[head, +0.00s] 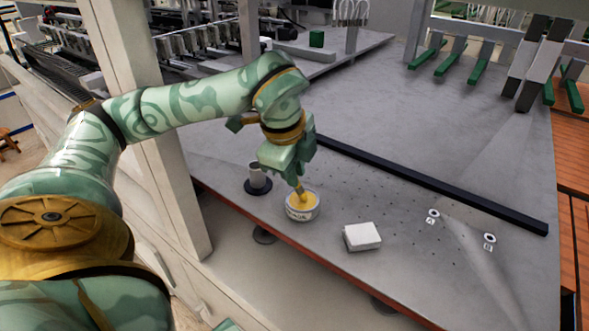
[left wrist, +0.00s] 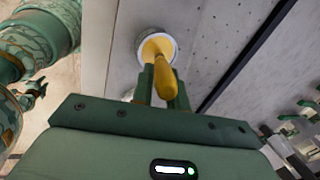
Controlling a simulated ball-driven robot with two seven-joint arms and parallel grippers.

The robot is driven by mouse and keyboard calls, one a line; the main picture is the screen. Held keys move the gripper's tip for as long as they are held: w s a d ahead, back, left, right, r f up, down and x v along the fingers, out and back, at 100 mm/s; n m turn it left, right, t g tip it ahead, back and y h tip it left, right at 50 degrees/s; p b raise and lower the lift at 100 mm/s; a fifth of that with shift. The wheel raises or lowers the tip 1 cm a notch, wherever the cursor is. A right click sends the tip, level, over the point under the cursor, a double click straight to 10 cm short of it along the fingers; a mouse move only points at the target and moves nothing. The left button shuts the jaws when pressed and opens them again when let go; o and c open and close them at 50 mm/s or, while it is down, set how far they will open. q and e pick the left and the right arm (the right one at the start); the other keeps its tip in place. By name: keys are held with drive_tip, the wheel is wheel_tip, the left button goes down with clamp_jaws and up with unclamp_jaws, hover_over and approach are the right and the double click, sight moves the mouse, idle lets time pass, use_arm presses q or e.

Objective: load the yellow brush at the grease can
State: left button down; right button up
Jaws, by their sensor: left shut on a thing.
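The grease can (head: 301,213) is a short white round can with dark lettering and yellow contents. It stands near the front edge of the grey table. My left gripper (head: 297,177) is right above it, shut on the yellow brush (head: 301,192). The brush points down with its lower end at the can's open top. In the left wrist view the brush (left wrist: 167,80) lies between the fingers, its far end over or in the can (left wrist: 143,48). The bristles are hidden, so I cannot tell how deep they reach. My right gripper is not in view.
A grey cylinder on a dark round base (head: 258,180) stands just left of the can. A white block (head: 362,236) lies to the right. A long black bar (head: 430,184) crosses the table behind. A pale post (head: 150,120) rises at the left. The perforated middle is mostly clear.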

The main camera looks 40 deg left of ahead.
use_arm(q)
wheel_tip(320, 180, up, 7)
drive_tip(key=p, duration=0.5)
drive_tip(key=shift+p, duration=0.3)
drive_tip(key=shift+f, duration=0.1)
idle(0.6)
